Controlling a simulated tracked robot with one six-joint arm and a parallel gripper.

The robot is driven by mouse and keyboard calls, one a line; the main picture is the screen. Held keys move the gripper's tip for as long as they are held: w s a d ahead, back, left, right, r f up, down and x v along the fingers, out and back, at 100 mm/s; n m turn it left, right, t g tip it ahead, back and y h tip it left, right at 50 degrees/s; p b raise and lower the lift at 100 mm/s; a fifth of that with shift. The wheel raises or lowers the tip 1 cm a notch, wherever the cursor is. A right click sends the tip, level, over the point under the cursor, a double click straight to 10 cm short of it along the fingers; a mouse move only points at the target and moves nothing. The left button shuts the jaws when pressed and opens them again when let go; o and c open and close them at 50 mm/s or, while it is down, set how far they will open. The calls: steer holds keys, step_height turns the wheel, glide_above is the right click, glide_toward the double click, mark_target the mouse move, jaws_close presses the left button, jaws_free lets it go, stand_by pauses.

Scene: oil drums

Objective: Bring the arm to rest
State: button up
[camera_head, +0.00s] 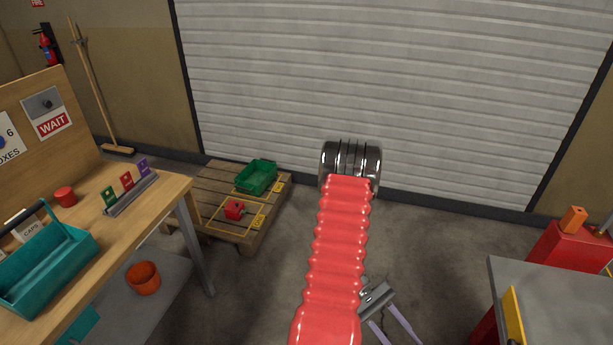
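My arm (341,245) reaches forward up the middle of the head view in a red ribbed sleeve, with a shiny dark metal joint (350,166) at its far end. My gripper (401,336) hangs to the right of the sleeve, low in the picture. Its two pale purple fingers point down and to the right, spread apart with bare floor between them. It looks empty, though the fingertips run close to the bottom edge of the view. The rest of the arm behind the sleeve is hidden.
A wooden bench (150,205) with a teal tote (45,268) stands left. A pallet (212,190) holds a green crate (257,177) and a small red object (235,210). A grey-topped table (560,300) and red box (570,248) stand right. A shutter closes the back.

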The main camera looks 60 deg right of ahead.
steer(key=w+a+r+n+t+h, duration=0.1)
steer(key=w+a+r+t+h, duration=0.3)
steer(key=w, duration=0.6)
steer(key=w+a+r+n+t, duration=0.1)
steer(key=w+a+r+t, duration=0.15)
steer(key=w+r, duration=0.55)
steer(key=w+a+r+n+t+h, duration=0.2)
steer(key=w+a+r+t, duration=0.15)
steer(key=w, duration=0.85)
steer(key=w+a+r+n+t, duration=0.3)
steer(key=a+r+t, duration=0.1)
steer(key=a+r, duration=0.5)
steer(key=w+a+r+n+t, duration=0.3)
steer(key=a+r, duration=0.5)
steer(key=a, duration=0.5)
steer(key=shift+w+r+t, duration=0.35)
steer(key=shift+w+t, duration=0.25)
steer(key=shift+t, duration=0.5)
steer(key=shift+c, duration=1)
